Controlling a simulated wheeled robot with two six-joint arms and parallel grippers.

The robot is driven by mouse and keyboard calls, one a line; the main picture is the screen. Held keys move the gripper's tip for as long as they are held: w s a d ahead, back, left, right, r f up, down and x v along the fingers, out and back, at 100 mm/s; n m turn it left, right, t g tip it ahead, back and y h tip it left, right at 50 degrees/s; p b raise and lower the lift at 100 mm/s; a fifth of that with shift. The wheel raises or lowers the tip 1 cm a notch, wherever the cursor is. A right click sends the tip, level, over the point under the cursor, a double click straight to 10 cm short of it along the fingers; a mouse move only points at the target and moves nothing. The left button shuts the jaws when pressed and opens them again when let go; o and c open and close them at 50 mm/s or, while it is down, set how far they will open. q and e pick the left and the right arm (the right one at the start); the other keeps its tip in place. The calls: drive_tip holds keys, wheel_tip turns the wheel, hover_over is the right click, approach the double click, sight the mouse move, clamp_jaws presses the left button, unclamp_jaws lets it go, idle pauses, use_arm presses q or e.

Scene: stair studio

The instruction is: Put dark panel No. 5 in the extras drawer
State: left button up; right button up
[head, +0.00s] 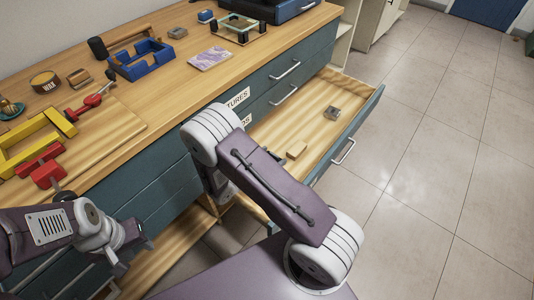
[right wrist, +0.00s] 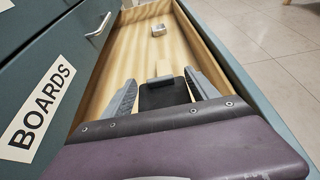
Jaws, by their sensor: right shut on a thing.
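In the right wrist view my right gripper (right wrist: 161,79) is shut on a flat dark panel (right wrist: 163,96), seen between its two grey fingers. No number can be read on it. The gripper and panel are over the open wooden drawer (right wrist: 118,68), which also shows in the head view (head: 283,120). In the head view my right arm hides that gripper and the panel. The open drawer's own label is not in view. My left gripper (head: 134,257) is low at the left, beside the cabinet front, with its fingers apart and empty.
In the drawer lie a small wooden block (head: 296,150), just beyond the panel, and a small grey box (head: 333,113) farther back. Closed drawers carry labels, one reading BOARDS (right wrist: 37,105). The worktop holds yellow and red clamps (head: 35,140), a blue frame (head: 141,60) and a booklet (head: 210,58).

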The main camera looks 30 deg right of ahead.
drive_tip(key=shift+s+f, duration=0.15)
wheel_tip(320, 180, down, 7)
drive_tip(key=b, duration=0.6)
drive_tip(key=shift+f+b, duration=0.2)
drive_tip(key=shift+b, duration=0.15)
drive_tip(key=shift+f+b, duration=0.4)
drive_tip(key=shift+f, duration=0.25)
drive_tip(key=shift+f, duration=0.15)
drive_tip(key=o, duration=1.5)
wheel_tip(320, 180, up, 8)
drive_tip(key=p, duration=0.7)
